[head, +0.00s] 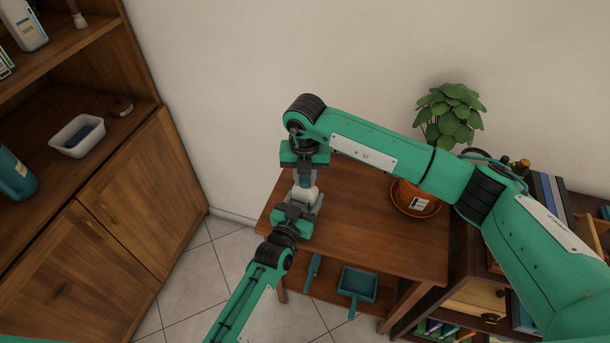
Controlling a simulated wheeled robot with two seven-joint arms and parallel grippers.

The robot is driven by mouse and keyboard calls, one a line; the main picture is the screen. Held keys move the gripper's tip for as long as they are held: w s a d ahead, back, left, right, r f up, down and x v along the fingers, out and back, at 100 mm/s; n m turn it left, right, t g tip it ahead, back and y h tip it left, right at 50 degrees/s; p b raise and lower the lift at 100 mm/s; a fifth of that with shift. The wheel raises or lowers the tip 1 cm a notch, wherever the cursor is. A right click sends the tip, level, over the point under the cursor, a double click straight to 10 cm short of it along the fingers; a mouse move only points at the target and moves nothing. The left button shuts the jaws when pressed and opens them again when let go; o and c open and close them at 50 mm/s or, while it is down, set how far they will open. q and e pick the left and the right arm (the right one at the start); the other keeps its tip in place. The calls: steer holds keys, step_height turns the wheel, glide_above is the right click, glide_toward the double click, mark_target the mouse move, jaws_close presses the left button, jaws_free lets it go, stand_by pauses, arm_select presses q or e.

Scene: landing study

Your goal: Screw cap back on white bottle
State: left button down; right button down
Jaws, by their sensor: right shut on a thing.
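The white bottle (304,194) shows as a small pale shape between my two grippers, over the left part of the small wooden table. My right gripper (304,176) comes down from above and is shut at the bottle's top, on what looks like the cap; its jaws hide the cap itself. My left gripper (298,207) reaches in from below left, with its fingers at the bottle's lower part. Whether they press on it cannot be told. I cannot tell whether the bottle touches the table or how the cap sits.
The wooden table (370,235) also bears a potted plant (415,200) on a saucer. A teal dustpan (357,285) lies on its lower shelf. A wooden cabinet (130,205) with a white tub (78,135) stands left; a bookshelf (470,300) stands right.

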steer(key=c, duration=1.1)
jaws_free()
step_height(320, 180, up, 12)
arm_select(q)
steer(key=shift+c, duration=1.6)
jaws_free()
